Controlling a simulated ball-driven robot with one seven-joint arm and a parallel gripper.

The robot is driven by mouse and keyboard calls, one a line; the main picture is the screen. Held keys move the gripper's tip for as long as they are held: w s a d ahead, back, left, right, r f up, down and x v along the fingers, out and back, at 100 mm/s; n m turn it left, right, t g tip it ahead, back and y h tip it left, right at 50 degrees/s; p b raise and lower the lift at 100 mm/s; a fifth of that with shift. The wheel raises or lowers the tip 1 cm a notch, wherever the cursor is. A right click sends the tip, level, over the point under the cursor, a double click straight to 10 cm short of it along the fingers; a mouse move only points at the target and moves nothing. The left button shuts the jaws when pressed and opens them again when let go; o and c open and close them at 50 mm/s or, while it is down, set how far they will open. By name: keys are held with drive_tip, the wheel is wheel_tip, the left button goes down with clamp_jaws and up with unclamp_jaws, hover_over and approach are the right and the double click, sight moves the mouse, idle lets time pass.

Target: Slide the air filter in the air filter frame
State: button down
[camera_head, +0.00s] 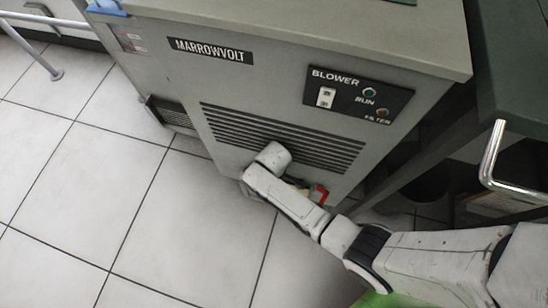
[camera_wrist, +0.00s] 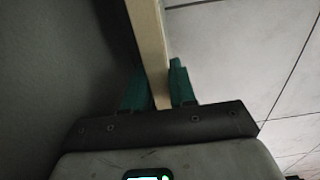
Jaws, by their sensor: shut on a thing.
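My gripper (camera_wrist: 158,88) has teal fingers, shut on a long, narrow, beige edge (camera_wrist: 148,35) in the wrist view. This looks like the air filter's edge, seen end-on. It runs up out of the picture, between a dark grey surface on the left and the pale floor on the right. In the head view my arm reaches down to the lower front of the grey cabinet (camera_head: 150,55); the fingers and the held filter are mostly hidden there. A dark slatted opening (camera_head: 175,115) shows low at the cabinet's left; I cannot tell whether it is the air filter frame.
The cabinet front has louvres (camera_head: 285,138) and a black BLOWER panel (camera_head: 355,97) with a white switch. A small red part (camera_head: 321,194) shows low beside my arm. A dark bench (camera_head: 520,60) with a metal handle (camera_head: 490,155) stands right. Tiled floor (camera_head: 80,200) is clear at left.

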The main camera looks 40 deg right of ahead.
drive_tip(key=shift+f, duration=0.2)
drive_tip(key=shift+f+b, duration=1.1)
drive_tip(key=shift+f, duration=0.5)
drive_tip(key=shift+c, duration=1.8)
unclamp_jaws()
drive_tip(key=shift+r, duration=0.1)
drive_tip(key=shift+w+r+p, duration=0.2)
drive_tip(key=shift+r+p, duration=2.8)
drive_tip(key=shift+r, duration=0.05)
